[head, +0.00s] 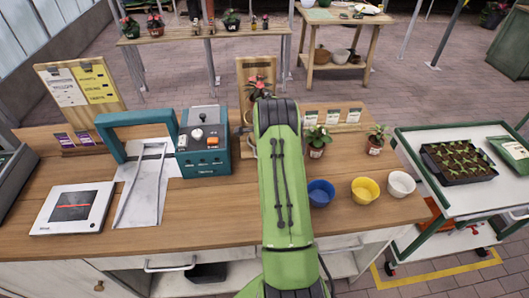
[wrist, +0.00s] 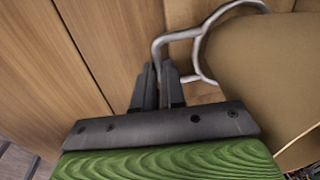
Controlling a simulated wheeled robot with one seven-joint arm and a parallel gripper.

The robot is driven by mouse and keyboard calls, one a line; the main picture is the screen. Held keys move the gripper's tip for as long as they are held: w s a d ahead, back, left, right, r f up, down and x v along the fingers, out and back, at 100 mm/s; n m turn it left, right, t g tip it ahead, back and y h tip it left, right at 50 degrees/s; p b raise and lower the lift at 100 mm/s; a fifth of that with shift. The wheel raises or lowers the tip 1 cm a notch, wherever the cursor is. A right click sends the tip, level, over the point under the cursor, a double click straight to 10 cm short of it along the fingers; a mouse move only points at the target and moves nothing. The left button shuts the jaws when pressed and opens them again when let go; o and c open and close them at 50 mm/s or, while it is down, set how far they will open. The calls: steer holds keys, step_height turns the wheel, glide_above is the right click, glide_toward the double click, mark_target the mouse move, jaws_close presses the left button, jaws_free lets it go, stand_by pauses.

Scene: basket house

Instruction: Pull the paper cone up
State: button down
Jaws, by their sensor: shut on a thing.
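The paper cone (wrist: 265,75) is a smooth tan-brown shape filling the right of the wrist view. A grey metal wire ring (wrist: 205,42) curves around its near side, with a bent wire arm running left from it. My gripper (wrist: 158,75) is beside the cone, its two dark fingers shut on the bent wire arm. The fingers look apart from the cone's paper. The cone's far side and tip are out of the wrist view. In the head view my green arm hides my gripper and most of what is there.
In the head view a wooden upright board (head: 256,69) with a reddish plant (head: 257,87) stands behind my arm. A teal machine (head: 204,142) is left. Blue (head: 321,193), yellow (head: 365,190) and white (head: 401,184) pots stand right. Wood panelling (wrist: 85,40) fills the wrist view's left.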

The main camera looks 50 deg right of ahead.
steer(key=shift+d, duration=0.1)
step_height(320, 180, up, 13)
steer(key=p, duration=0.4)
steer(key=shift+d+f+p, duration=0.15)
steer(key=shift+p, duration=0.25)
steer(key=shift+w, duration=0.1)
steer(key=c, duration=1.3)
jaws_free()
steer(key=shift+o, duration=0.5)
